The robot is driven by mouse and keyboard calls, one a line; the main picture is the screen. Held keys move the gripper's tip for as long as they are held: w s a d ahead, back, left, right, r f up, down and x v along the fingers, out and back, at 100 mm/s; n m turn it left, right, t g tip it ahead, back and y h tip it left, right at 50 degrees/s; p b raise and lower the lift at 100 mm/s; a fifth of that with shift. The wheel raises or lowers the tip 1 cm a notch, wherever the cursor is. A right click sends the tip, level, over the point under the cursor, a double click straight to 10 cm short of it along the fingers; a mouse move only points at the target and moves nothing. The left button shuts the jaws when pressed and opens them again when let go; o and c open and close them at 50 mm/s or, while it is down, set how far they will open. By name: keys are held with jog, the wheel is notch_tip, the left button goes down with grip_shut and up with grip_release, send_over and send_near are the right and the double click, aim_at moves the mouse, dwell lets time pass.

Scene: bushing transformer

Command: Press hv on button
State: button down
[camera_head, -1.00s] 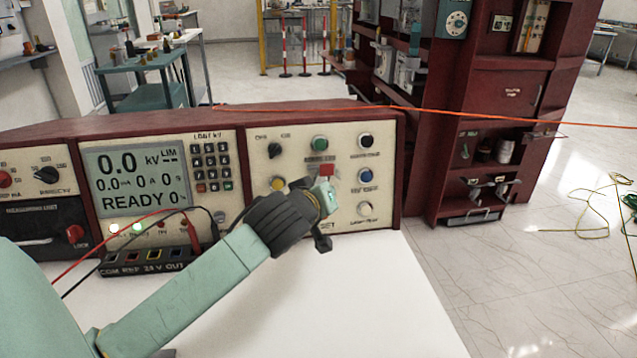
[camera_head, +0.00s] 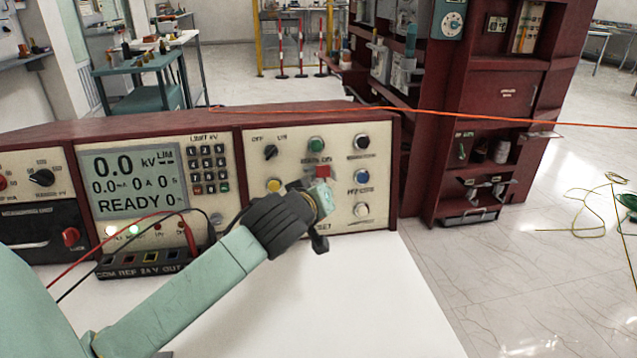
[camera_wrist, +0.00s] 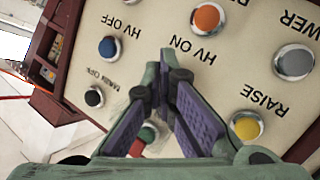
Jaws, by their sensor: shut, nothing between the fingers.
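The control panel (camera_head: 290,222) has a cream face with round buttons. In the wrist view its print is upside down, and the "HV ON" label (camera_wrist: 190,48) shows just past my fingertips. My gripper (camera_head: 323,190) is in front of the middle button column, with its fingertips (camera_wrist: 165,78) together and empty. They cover the spot beside the HV ON label, so that button is hidden in the wrist view. A red patch (camera_head: 323,171) shows just above my gripper in the head view, below the green button (camera_head: 317,144). I cannot tell whether the fingertips touch the panel.
Neighbours are the blue HV OFF button (camera_wrist: 109,47), an orange button (camera_wrist: 207,17), a grey button (camera_wrist: 295,62) and the yellow RAISE button (camera_wrist: 246,127). The display (camera_head: 133,180) reads READY.

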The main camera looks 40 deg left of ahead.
jog(key=shift+w+a+f+b, duration=0.15)
jog(key=shift+a+f+b, duration=0.05)
jog(key=shift+b, duration=0.45)
jog(key=shift+w+a+r, duration=0.1)
jog(key=shift+a, duration=0.05)
jog(key=shift+w+a+b, duration=0.3)
jog(key=shift+a+b, duration=0.05)
jog(key=shift+b, duration=0.35)
dwell(0.5)
jog(key=shift+s+d, duration=0.1)
dwell(0.3)
jog(key=shift+s+d+r+b, duration=0.1)
jog(key=shift+s+d+b, duration=0.45)
jog(key=shift+b, duration=0.1)
jog(key=s+d+b, duration=0.1)
jog(key=d, duration=0.1)
jog(key=s+d+r+b, duration=0.1)
jog(key=s, duration=0.1)
jog(key=shift+d+r, duration=0.1)
jog(key=shift+d, duration=0.25)
